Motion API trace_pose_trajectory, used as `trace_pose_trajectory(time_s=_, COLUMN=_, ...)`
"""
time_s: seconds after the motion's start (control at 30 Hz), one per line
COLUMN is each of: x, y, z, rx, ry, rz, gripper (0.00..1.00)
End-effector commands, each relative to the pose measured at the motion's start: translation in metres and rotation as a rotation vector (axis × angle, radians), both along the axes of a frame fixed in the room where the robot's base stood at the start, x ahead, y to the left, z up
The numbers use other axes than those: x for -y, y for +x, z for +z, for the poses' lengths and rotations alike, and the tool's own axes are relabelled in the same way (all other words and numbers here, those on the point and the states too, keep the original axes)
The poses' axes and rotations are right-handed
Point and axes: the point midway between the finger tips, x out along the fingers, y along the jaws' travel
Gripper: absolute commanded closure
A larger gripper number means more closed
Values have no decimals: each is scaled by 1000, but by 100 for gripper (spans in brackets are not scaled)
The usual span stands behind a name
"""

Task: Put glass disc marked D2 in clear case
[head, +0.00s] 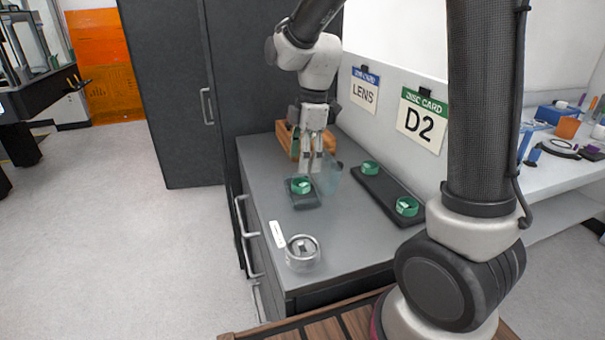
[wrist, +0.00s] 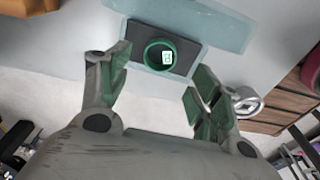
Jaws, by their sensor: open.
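A green-ringed disc (head: 301,185) with a white tag sits on a small dark pad (head: 313,203) on the grey counter. It also shows in the wrist view (wrist: 154,58); its tag is too small to read surely. My gripper (head: 310,165) is open and empty, with its fingertips just above this disc. In the wrist view the fingers (wrist: 162,72) stand to either side of the disc, apart from it. A round clear container (head: 302,262) with a metal ring on top, apparently the clear case, stands at the counter's near end and shows at right in the wrist view (wrist: 247,103).
Two similar green-ringed discs (head: 370,168) (head: 407,206) sit on a long dark tray (head: 385,187). A wooden box (head: 284,140) is behind. The wall card (head: 421,121) reads D2. A white label (head: 277,234) lies by the container.

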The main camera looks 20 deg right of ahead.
Motion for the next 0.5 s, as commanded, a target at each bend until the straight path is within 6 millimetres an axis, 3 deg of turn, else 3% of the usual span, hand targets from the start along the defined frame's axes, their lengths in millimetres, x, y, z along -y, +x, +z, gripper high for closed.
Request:
trace_pose_trajectory(time_s=0.2, x=5, y=0, z=42, rx=2, ry=1, rz=0, gripper=36)
trace_pose_trajectory(time_s=0.5, x=9, y=-2, z=59, rx=2, ry=0, rz=-11, gripper=36)
